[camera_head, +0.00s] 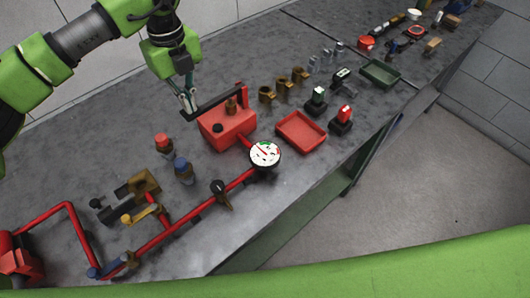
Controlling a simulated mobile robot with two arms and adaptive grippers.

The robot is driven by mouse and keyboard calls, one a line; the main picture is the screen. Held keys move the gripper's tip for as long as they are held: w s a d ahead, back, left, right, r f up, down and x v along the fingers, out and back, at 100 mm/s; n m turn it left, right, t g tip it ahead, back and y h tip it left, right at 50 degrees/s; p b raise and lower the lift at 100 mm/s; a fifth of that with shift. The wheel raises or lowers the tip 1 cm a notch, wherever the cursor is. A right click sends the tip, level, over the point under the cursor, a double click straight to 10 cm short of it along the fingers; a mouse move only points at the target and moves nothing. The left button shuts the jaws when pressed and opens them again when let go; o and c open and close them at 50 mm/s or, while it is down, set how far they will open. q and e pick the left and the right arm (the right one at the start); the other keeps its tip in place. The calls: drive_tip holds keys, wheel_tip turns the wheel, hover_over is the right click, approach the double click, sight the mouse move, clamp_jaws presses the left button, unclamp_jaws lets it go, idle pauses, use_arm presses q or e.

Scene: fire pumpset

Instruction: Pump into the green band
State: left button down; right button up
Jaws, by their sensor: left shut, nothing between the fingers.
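A red pump box (228,128) stands on the grey bench, with a brass fitting on top and a dark lever handle (212,103) across its upper side. A round white gauge (265,153) with a green band and a red needle sits at the pump's lower right; the needle's exact reading is too small to tell. My left gripper (189,108) is shut and empty, pointing down at the left end of the lever handle. Whether its fingertips touch the handle I cannot tell. My right gripper is not in view.
A red pipe (172,231) with valves runs from the gauge toward the lower left. Red and green trays (301,133) (380,73), brass fittings (284,86) and two switch-like blocks stand right of the pump. Red and blue capped bottles (183,171) stand at its left. Bare bench lies below the pipe.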

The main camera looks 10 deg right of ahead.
use_arm(q)
drive_tip(key=shift+f, duration=0.1)
idle(0.3)
wheel_tip(320, 180, down, 6)
drive_tip(key=b, duration=0.4)
drive_tip(key=shift+r, duration=0.2)
drive_tip(key=shift+r+p, duration=0.85)
drive_tip(key=shift+r, duration=0.85)
drive_tip(key=shift+r+p, duration=0.6)
drive_tip(key=shift+r, duration=0.6)
drive_tip(key=shift+r+p, duration=1.5)
drive_tip(key=shift+r, duration=1.55)
